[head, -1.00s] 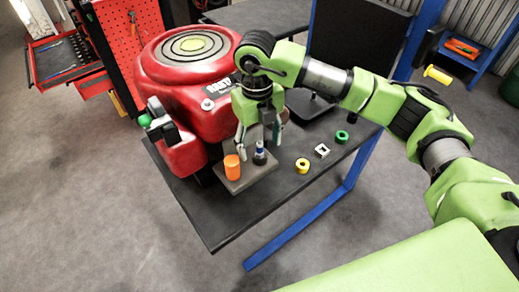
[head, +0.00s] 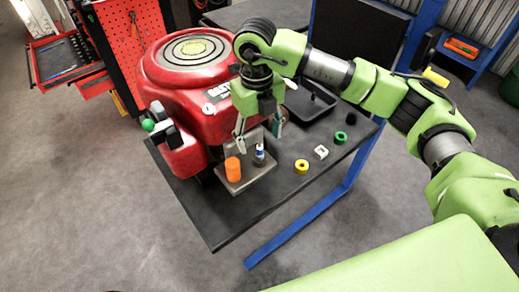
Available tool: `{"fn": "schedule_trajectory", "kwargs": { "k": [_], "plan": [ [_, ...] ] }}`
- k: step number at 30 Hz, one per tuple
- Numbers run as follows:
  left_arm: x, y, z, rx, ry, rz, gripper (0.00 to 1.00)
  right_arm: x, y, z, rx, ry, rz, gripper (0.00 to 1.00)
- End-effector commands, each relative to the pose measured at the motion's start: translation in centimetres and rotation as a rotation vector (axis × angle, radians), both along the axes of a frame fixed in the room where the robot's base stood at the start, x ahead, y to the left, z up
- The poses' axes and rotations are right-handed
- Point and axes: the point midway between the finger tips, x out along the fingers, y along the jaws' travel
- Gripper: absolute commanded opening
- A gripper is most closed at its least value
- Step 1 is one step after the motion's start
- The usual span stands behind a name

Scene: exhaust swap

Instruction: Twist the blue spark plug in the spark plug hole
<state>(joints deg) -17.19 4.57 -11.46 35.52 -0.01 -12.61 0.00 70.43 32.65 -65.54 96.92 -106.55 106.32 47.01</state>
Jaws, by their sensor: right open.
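The blue spark plug (head: 259,153), dark below with a blue and white top, stands upright on a grey block (head: 236,186) at the front of the dark table. I cannot tell how deep it sits in a hole. My right gripper (head: 258,137) is open and points down just above and behind the plug, one finger to each side. Nothing shows between its fingers, and it looks clear of the plug. My left gripper is not in view.
An orange cylinder (head: 233,169) stands beside the plug. The red engine (head: 190,80) is close behind left. A yellow ring (head: 302,167), a pale square piece (head: 321,152) and a green ring (head: 340,137) lie right. A black tray (head: 308,103) is behind. The table's front is clear.

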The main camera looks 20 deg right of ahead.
Motion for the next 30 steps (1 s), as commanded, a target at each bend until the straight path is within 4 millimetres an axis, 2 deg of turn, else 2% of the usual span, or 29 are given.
{"fn": "schedule_trajectory", "kwargs": {
  "k": [30],
  "plan": [
    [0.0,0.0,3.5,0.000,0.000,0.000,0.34,0.0,0.0,6.3,0.000,0.000,0.001,0.59]
  ]
}}
